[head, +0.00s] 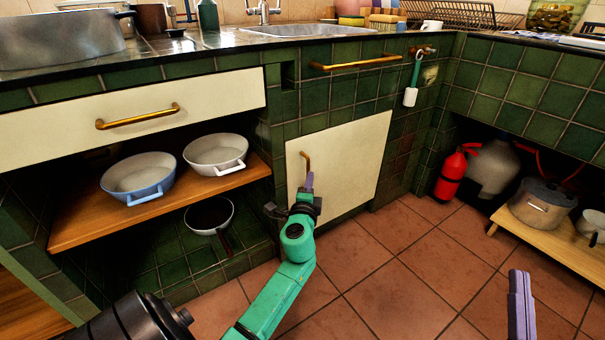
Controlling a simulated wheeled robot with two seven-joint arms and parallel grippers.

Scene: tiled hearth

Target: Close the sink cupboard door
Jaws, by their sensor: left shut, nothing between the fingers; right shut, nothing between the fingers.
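The sink cupboard door (350,159) is a cream panel low in the green tiled front, below the sink (308,30). It looks flush or nearly flush with the tiles; I cannot tell whether a small gap is left. Its brass handle (306,159) is near its left edge. My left gripper (309,181), on a green arm with lilac fingers, is shut and empty in front of the door's left part, just below the handle. I cannot tell whether it touches the door. My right gripper (520,295) is shut and empty over the floor at the lower right.
A cream drawer (200,112) is above an open shelf (82,222) with a blue bowl (140,179) and a white pan (216,154). A red fire extinguisher (453,175) and a large pot (541,203) are at the right. The tiled floor (395,275) between is clear.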

